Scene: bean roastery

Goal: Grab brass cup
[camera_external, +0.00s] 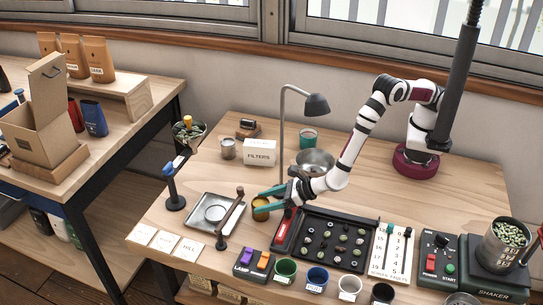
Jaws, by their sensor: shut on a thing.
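The brass cup (261,214) is small and gold-coloured. It is near the middle of the table, just right of the square metal tray. My gripper (258,201) has teal fingers and reaches in from the right, shut on the cup. The fingers hide part of the cup. I cannot tell whether the cup touches the table or is slightly raised.
A black bean board (330,241) lies to the right. A lamp (316,104) and a metal bowl (327,158) stand behind. Several small cups line the front edge.

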